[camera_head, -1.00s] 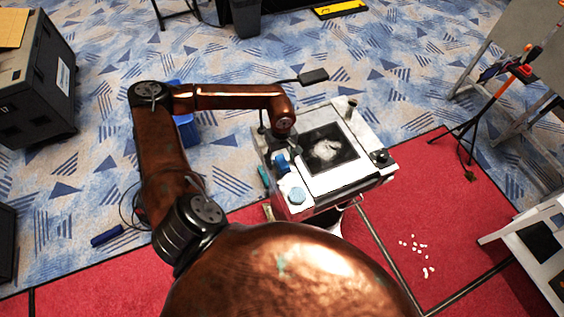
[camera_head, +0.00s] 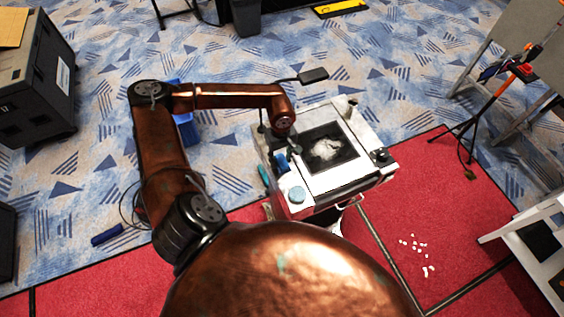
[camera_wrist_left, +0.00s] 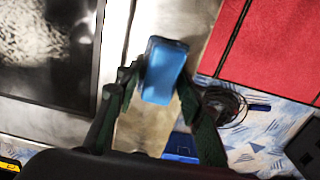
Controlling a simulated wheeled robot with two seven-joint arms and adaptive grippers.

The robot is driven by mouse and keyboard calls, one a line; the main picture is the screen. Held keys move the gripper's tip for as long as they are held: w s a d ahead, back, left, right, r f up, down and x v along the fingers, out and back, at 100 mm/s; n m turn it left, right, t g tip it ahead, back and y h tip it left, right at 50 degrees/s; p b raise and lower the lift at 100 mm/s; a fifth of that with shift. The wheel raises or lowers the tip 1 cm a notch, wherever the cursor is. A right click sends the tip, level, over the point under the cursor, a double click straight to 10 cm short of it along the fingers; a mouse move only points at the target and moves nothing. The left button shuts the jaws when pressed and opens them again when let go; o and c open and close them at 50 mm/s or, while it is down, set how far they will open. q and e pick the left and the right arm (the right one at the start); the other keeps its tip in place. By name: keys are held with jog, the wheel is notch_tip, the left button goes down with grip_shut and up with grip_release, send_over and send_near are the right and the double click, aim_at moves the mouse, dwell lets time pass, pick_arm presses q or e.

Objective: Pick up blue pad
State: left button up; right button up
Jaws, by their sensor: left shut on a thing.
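The blue pad (camera_wrist_left: 163,72) is a small blue block with rounded corners. In the left wrist view it sits between the fingertips of my left gripper (camera_wrist_left: 160,90), which is shut on it. In the head view the pad (camera_head: 282,163) shows as a small blue patch just below my left gripper (camera_head: 286,150), over the left part of the white cart top (camera_head: 346,182). I cannot tell whether the pad still touches the top. My right gripper is not in view.
A dark panel (camera_head: 328,148) with a pale picture lies on the cart top. A pale blue round piece (camera_head: 297,194) is near its front left corner, and a teal item (camera_head: 263,176) at its left edge. A black case (camera_head: 38,90) stands far left; a tripod (camera_head: 470,130) is at right.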

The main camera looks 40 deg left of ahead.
pick_arm(q)
jog(key=shift+r, duration=0.1)
jog(key=shift+r+b, duration=0.45)
jog(key=shift+r, duration=0.1)
jog(key=s+d+r+b, duration=0.1)
jog(key=d+r+b, duration=0.4)
jog(key=d+r, duration=0.6)
jog(key=d, duration=0.3)
jog(key=shift+r, duration=0.35)
jog(key=shift+s, duration=0.1)
